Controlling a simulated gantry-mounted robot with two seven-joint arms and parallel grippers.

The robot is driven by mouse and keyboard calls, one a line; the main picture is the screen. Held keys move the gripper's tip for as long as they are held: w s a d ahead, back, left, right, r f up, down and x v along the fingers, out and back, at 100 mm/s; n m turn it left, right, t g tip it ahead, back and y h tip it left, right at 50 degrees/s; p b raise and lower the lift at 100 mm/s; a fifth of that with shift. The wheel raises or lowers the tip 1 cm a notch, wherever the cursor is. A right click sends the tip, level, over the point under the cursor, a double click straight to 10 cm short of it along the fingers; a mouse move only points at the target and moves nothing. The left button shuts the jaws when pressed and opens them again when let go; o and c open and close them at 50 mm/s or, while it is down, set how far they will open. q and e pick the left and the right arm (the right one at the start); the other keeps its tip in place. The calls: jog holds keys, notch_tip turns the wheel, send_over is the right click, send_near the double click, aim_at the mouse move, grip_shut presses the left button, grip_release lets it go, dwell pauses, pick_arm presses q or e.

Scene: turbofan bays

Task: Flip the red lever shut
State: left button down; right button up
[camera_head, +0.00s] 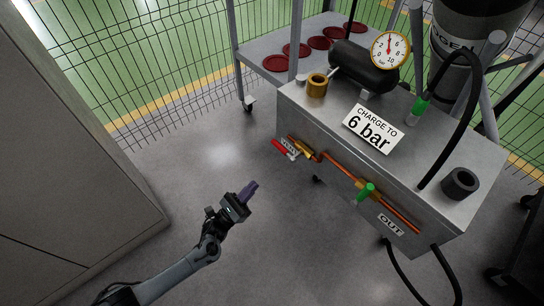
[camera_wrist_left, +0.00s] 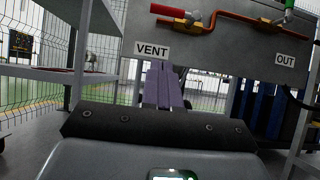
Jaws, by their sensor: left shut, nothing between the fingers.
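The red lever (camera_head: 280,146) is on the VENT valve at the left end of the copper pipe, on the front face of the grey metal box. In the left wrist view the red lever (camera_wrist_left: 168,10) lies nearly level and points left, roughly in line with the pipe. My left gripper (camera_head: 250,189) is shut and empty. It is in front of the box, apart from the lever, to its lower left in the head view. In the left wrist view its purple fingers (camera_wrist_left: 163,88) are together below the VENT label (camera_wrist_left: 152,51). My right gripper is not in view.
A green lever (camera_head: 366,192) sits across the pipe near the OUT label (camera_head: 391,224). A pressure gauge (camera_head: 390,50), a black cylinder and a "charge to 6 bar" sign (camera_head: 373,129) are on the box top. Black hoses hang at right. Open floor (camera_head: 200,150) lies left of the box.

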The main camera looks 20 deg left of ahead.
aim_at(280, 147)
pick_arm(q)
jog(key=shift+w, duration=0.1)
jog(key=r+b+x, duration=0.1)
jog(key=b+x, duration=0.1)
jog(key=x, duration=0.4)
jog(key=s+r+b+x, duration=0.1)
jog(key=b+x, duration=0.1)
jog(key=x, duration=0.4)
jog(key=shift+a+r, duration=0.2)
jog(key=shift+r, duration=0.25)
